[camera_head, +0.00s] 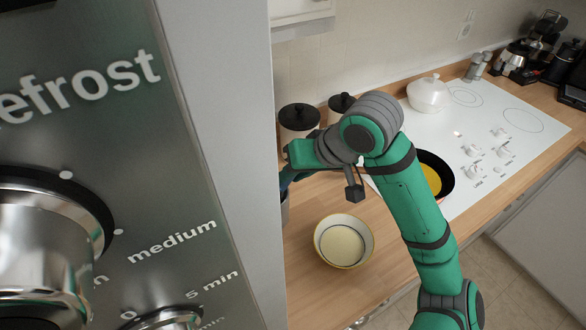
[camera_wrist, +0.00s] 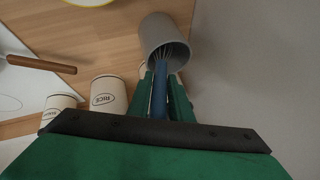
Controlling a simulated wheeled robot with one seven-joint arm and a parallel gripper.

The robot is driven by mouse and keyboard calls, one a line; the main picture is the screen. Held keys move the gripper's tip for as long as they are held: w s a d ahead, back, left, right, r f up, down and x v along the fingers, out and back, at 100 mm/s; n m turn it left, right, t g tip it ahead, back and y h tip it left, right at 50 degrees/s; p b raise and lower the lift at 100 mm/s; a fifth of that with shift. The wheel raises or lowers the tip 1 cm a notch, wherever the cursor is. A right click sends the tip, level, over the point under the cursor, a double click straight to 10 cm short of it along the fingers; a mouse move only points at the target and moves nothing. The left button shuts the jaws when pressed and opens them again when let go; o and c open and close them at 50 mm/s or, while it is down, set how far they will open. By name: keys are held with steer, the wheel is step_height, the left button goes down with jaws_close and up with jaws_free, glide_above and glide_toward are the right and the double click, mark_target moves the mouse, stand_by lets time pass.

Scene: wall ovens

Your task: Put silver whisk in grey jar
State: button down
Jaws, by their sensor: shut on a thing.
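The silver whisk (camera_wrist: 159,92) has a blue handle, and my gripper (camera_wrist: 164,84) is shut on that handle in the wrist view. The whisk's thin wires lie across the mouth of the grey jar (camera_wrist: 160,30) and seem to reach into it; how deep they go I cannot tell. The jar stands on the wooden counter, just past my fingertips. In the head view my gripper is mostly hidden behind the oven's edge, and only a grey sliver of the jar (camera_head: 285,208) shows there.
The oven front (camera_head: 150,200) fills the left of the head view. A cream bowl (camera_head: 343,242) sits on the counter near my arm. Lidded canisters (camera_head: 299,120) stand by the wall. A pan (camera_head: 432,178) and a white pot (camera_head: 428,93) are on the cooktop.

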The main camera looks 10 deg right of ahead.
steer(key=c, duration=1.5)
jaws_free()
steer(key=shift+d, duration=0.1)
steer(key=s+d, duration=0.3)
steer(key=s, duration=0.1)
steer(key=shift+d, duration=0.35)
